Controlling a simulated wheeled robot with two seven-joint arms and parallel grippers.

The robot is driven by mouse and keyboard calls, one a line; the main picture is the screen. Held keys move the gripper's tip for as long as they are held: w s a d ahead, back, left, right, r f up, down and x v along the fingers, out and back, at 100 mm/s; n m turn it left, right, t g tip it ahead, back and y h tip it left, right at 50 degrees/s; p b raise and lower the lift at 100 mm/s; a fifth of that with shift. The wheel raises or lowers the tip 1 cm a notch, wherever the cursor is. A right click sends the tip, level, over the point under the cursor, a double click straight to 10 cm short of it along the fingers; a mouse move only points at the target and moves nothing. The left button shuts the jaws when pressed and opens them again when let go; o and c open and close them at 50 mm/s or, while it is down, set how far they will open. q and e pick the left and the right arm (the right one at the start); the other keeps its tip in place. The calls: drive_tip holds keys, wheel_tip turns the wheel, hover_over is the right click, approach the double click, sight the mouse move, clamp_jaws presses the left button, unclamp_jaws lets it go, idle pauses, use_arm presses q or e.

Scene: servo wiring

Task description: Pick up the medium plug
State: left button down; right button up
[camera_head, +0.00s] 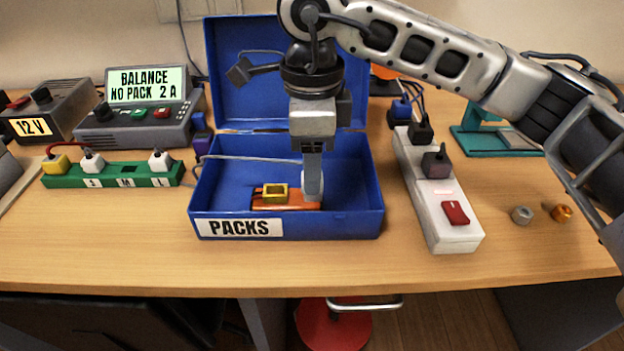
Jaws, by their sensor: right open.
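My right gripper (312,180) points straight down into the open blue box (285,226) labelled PACKS. Its fingers are seen edge-on, at the right end of an orange pack (258,200) with a yellow connector (275,191) on top. A small white piece (313,186) shows at the fingertips; it may be a plug, and I cannot tell whether the fingers touch it. A pale cable (250,159) runs to it from the left. The green strip (128,181) holds a yellow plug (55,163) and two white plugs (92,161); its M socket (127,169) is empty.
The box's raised lid (245,75) stands behind my right arm. A grey unit (140,125) reads BALANCE NO PACK 2 A, beside a 12 V supply (55,115). A white power strip (440,205) lies right of the box. The table front is clear.

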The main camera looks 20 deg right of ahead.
drive_tip(key=shift+w+f, duration=0.1)
drive_tip(key=shift+f, duration=1.9)
drive_tip(key=c, duration=1.1)
drive_tip(key=shift+o, duration=0.2)
drive_tip(key=shift+r, duration=0.5)
wheel_tip(320, 180, up, 2)
drive_tip(key=shift+r, duration=0.2)
drive_tip(key=s+a+r+b, duration=0.1)
drive_tip(key=s+a+r, duration=0.8)
drive_tip(key=s, duration=0.1)
drive_tip(key=shift+s+r, duration=0.25)
drive_tip(key=shift+r, duration=0.1)
drive_tip(key=shift+a, duration=0.1)
